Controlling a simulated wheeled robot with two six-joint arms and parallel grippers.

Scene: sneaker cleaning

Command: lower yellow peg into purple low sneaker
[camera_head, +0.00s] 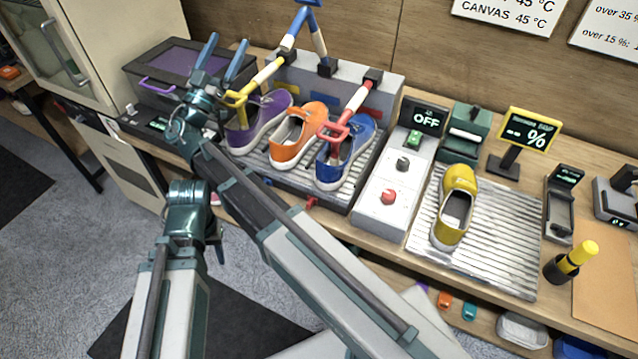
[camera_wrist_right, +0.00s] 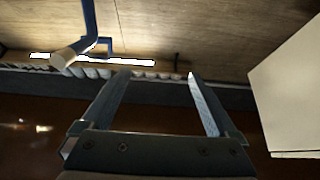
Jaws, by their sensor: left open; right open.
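The purple low sneaker (camera_head: 262,122) stands at the left end of the ribbed rack. The yellow peg (camera_head: 262,74) slants down from its black hinge block, its yellow loop (camera_head: 236,98) at the sneaker's opening. I cannot tell how deep it sits. My right gripper (camera_head: 225,45) is open and empty, just left of the peg and above the sneaker's heel side, fingers pointing up. Its spread fingers (camera_wrist_right: 159,76) also show in the right wrist view with nothing between them. My left gripper (camera_head: 218,238) is low in front of the bench, open, mostly hidden behind its own wrist.
An orange sneaker (camera_head: 297,138) and a blue sneaker (camera_head: 345,155) share the rack. A red peg (camera_head: 348,112) slants down to the blue one; a blue peg (camera_head: 301,26) stands raised. A dark lidded box (camera_head: 170,60) is close left. A yellow shoe (camera_head: 455,205) lies on the right mat.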

